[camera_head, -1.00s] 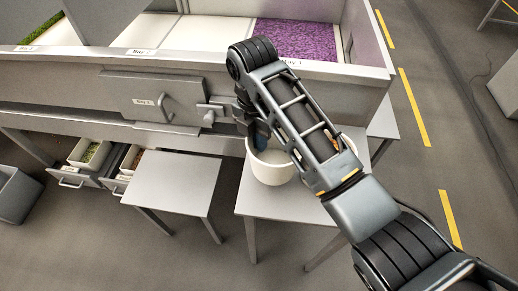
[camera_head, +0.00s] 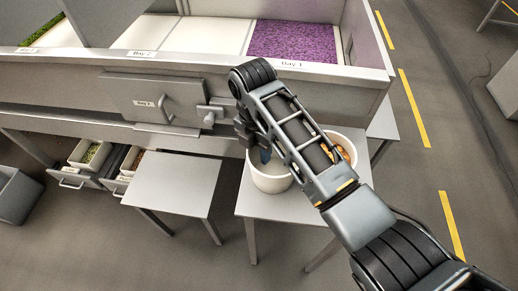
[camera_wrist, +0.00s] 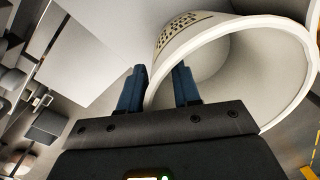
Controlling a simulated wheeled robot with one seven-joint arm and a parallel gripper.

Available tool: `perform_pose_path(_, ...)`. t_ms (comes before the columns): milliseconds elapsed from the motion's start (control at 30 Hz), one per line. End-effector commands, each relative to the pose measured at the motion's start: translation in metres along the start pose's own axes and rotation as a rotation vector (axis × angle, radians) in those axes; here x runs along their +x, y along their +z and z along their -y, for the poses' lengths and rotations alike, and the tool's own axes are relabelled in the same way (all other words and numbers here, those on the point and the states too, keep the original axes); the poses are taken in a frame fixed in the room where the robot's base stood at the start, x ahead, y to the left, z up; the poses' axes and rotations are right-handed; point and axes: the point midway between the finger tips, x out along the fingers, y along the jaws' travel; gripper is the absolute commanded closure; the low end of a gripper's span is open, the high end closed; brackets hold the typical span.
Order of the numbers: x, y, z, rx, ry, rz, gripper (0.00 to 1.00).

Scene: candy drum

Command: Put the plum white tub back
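A plain white tub (camera_head: 271,182) stands on the right-hand grey side table in the head view. It looks upright. My gripper (camera_head: 262,154) points down at its rim. My arm hides part of the tub's right side in the head view. I see no plum label.
A second white tub (camera_head: 352,143) with orange contents stands behind my arm on the same table (camera_head: 250,203). A bare grey table (camera_head: 180,185) is to the left. The large bay bench (camera_head: 200,58) with purple filling stands behind; open drawers (camera_head: 85,175) are at left.

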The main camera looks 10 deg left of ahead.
Motion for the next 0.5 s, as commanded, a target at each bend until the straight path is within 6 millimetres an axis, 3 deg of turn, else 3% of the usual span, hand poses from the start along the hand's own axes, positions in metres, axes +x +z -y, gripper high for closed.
perform_pose_path(267,-0.007,0.0,0.0,0.0,0.001,0.001,0.68)
perform_pose_path(500,-0.05,0.001,-0.001,0.0,0.004,0.003,0.68)
